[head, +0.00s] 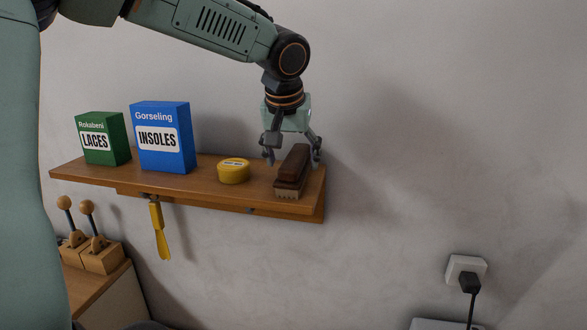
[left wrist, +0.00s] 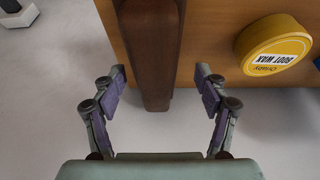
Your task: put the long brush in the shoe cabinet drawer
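The long brush (head: 293,168), dark brown with pale bristles, lies on the right end of the wooden wall shelf, bristles down. My left gripper (head: 292,160) is open above it, with one finger on each side of its far part. In the left wrist view the brush's brown back (left wrist: 154,50) lies between the two spread fingers (left wrist: 160,88), apart from both. No shoe cabinet drawer can be made out. My right gripper does not show.
On the shelf (head: 205,197) stand a yellow boot wax tin (head: 233,171), a blue insoles box (head: 162,138) and a green laces box (head: 103,139). A yellow shoehorn (head: 159,230) hangs below. Shoe trees (head: 97,252) stand on a wooden surface at lower left.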

